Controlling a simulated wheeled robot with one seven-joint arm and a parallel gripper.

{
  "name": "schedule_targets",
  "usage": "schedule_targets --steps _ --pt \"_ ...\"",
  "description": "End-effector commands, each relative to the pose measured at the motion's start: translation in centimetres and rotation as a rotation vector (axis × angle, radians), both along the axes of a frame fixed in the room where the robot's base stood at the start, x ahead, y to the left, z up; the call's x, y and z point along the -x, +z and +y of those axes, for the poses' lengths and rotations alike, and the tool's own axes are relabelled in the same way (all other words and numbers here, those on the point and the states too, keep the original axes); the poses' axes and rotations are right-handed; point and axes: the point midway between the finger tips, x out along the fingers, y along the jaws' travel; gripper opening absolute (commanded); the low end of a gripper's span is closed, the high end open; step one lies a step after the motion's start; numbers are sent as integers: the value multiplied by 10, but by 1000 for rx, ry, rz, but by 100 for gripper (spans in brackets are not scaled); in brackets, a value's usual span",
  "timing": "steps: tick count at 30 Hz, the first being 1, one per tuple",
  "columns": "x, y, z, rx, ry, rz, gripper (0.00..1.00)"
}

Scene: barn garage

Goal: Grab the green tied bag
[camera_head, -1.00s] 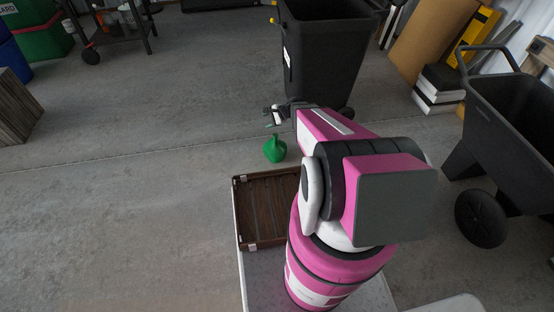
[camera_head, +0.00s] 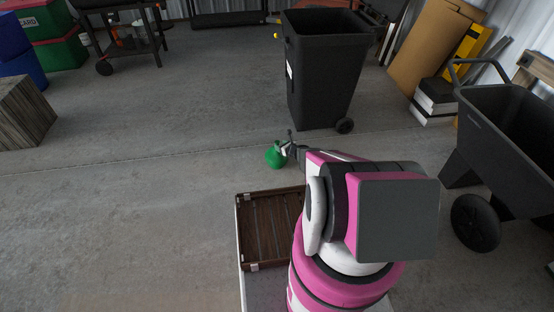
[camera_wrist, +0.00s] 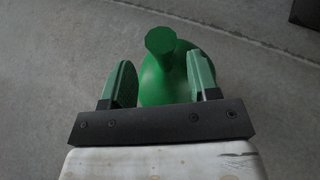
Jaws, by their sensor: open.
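The green tied bag (camera_head: 275,159) stands on the grey concrete floor, a round body with a narrow knotted neck. In the wrist view the bag (camera_wrist: 165,80) has its neck on top, between and just beyond my fingertips. My gripper (camera_wrist: 160,78) is open, one green-padded finger on each side of the bag's upper part. In the head view my gripper (camera_head: 287,149) is at the bag's upper right and hides part of its top. I cannot tell whether the fingers touch the bag.
A brown slatted tray (camera_head: 241,232) sits on my base. A black wheeled bin (camera_head: 325,75) stands beyond the bag. A black wheelbarrow (camera_head: 505,150) is at the right. A wooden block (camera_head: 25,110) is at the far left. The floor left of the bag is clear.

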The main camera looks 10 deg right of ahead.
Motion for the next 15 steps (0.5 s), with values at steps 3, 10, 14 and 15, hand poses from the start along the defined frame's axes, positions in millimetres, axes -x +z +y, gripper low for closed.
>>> schedule_targets --steps 3,10,14,15 --pt "-11 -6 6 1 0 0 55" --pt "-17 -9 9 2 1 0 55" --pt "-30 -15 16 1 2 -1 55" --pt "-36 -18 19 1 2 -1 55"
